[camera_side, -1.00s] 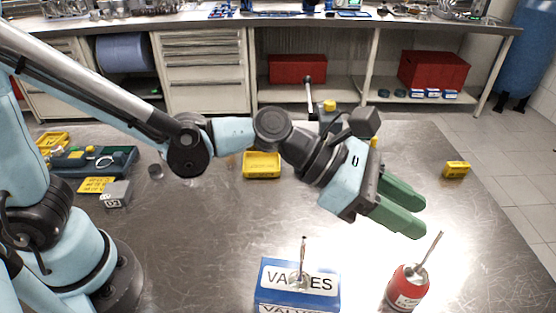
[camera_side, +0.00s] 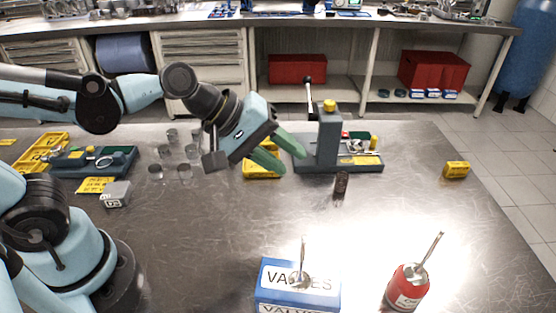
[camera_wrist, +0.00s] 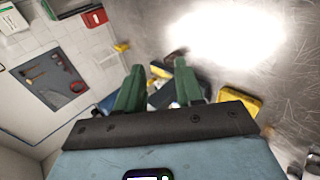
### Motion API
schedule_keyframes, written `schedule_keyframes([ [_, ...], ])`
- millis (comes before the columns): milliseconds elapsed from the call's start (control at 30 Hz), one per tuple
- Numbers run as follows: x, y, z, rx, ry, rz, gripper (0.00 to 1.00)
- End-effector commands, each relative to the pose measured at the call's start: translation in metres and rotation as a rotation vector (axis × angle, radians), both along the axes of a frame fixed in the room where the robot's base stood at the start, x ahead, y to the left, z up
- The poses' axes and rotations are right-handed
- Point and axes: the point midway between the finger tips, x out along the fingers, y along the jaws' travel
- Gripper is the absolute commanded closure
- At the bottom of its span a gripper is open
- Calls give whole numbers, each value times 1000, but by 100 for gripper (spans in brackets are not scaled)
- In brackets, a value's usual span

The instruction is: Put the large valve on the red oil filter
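The red oil filter (camera_side: 406,290) stands upright at the front right of the table in the side view. A metal valve (camera_side: 430,255) is on its top, its stem leaning up to the right. Another valve (camera_side: 302,262) stands stem-up on the blue VALVES box (camera_side: 300,295), left of the filter. I cannot tell from their looks which valve is the larger. My gripper (camera_side: 293,163) is open and empty, well behind and left of both valves, above the table near the grey press. Its two green fingers stand apart in the wrist view (camera_wrist: 157,82).
The grey press (camera_side: 328,135) with its tray stands right beside my gripper. A yellow bin (camera_side: 262,168) is below the fingers. A dark spring (camera_side: 341,184), several metal cylinders and a small yellow box (camera_side: 456,169) are on the table.

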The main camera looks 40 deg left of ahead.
Motion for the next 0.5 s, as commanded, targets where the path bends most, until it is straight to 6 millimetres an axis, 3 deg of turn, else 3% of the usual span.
schedule_keyframes([
  [33, -4, 22, -4, 129, -52, -52, 63],
  [200, -20, 84, -15, 566, -164, -280, 63],
  [333, -32, 117, -19, 795, -184, -421, 63],
  [500, -39, 135, -21, 925, -183, -516, 63],
])
